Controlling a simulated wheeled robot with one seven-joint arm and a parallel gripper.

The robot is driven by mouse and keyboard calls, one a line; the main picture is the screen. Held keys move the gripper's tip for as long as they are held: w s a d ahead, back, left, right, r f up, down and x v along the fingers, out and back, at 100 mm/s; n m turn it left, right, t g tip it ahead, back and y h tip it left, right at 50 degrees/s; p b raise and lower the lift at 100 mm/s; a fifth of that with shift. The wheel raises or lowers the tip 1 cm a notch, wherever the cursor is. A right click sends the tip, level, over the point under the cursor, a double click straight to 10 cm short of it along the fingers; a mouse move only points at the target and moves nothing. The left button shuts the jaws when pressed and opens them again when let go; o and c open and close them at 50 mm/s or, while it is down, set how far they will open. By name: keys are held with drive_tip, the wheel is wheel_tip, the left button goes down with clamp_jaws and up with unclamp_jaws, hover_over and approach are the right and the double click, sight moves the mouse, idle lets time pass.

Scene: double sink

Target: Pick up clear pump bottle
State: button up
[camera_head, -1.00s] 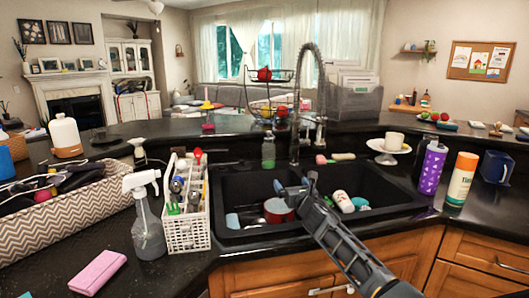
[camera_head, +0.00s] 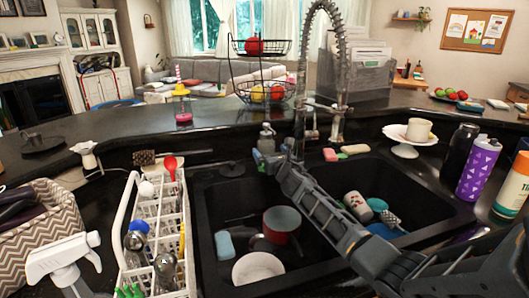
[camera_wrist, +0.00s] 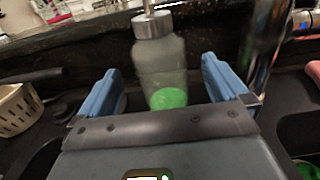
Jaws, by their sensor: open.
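The clear pump bottle (camera_head: 266,138) stands on the dark ledge behind the double sink, left of the faucet. In the wrist view the bottle (camera_wrist: 160,62) is upright, with a silver collar and a green patch low on it. My gripper (camera_head: 270,162) is at the bottle's near side in the head view, partly covering its lower part. In the wrist view my gripper (camera_wrist: 165,90) is open, its blue fingers on either side of the bottle with gaps. The bottle's base is hidden by the gripper body.
The tall coil faucet (camera_head: 340,120) rises close to the right of the bottle. The black sink (camera_head: 215,195) holds a red pot (camera_head: 282,222), a white bowl (camera_head: 257,268) and a blue sponge (camera_head: 225,244). A white utensil rack (camera_head: 125,215) stands left of the sink.

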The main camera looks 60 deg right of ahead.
drive_tip(key=shift+b+x, duration=2.8)
drive_tip(key=shift+b, duration=0.2)
drive_tip(key=shift+w+d+b, duration=0.3)
drive_tip(key=shift+w+d, duration=0.05)
drive_tip(key=shift+w, duration=0.05)
drive_tip(key=shift+r, duration=0.1)
drive_tip(key=shift+c, duration=0.5)
